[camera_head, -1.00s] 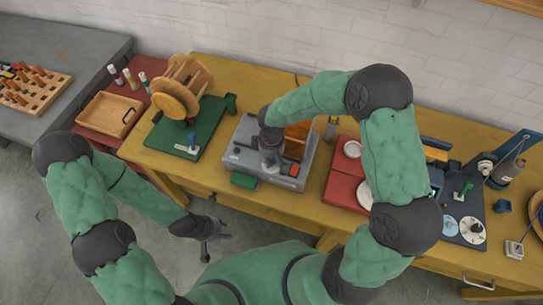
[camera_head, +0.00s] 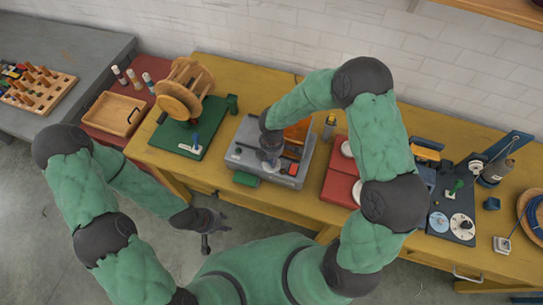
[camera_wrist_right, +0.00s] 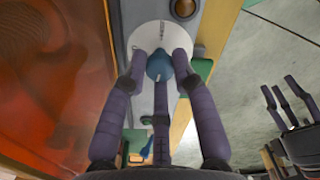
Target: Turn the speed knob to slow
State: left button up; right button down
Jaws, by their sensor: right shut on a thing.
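The speed knob (camera_wrist_right: 160,66) is blue and sits on a round white dial (camera_wrist_right: 146,36) in the right wrist view. The dial is on the grey machine (camera_head: 238,159) in the middle of the yellow bench. My right gripper (camera_wrist_right: 160,58) is shut on the knob, with its fingers around the sides; it also shows over the machine in the head view (camera_head: 271,161). The gripper hides most of the knob in the head view. The dial's marks are too small to read. My left gripper (camera_head: 216,223) is open and empty in front of the bench, away from the machine.
An orange panel (camera_head: 299,131) is beside my right gripper on the machine. A wooden winder (camera_head: 184,92) on a green base stands left, and a red box (camera_head: 339,187) right. Free floor lies in front of the bench.

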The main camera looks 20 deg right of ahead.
jog(key=shift+n+p, duration=0.3)
jog(key=shift+n, duration=0.4)
jog(key=c, duration=1)
grip_release()
jog(key=shift+r, duration=0.1)
notch_tip(320, 180, up, 12)
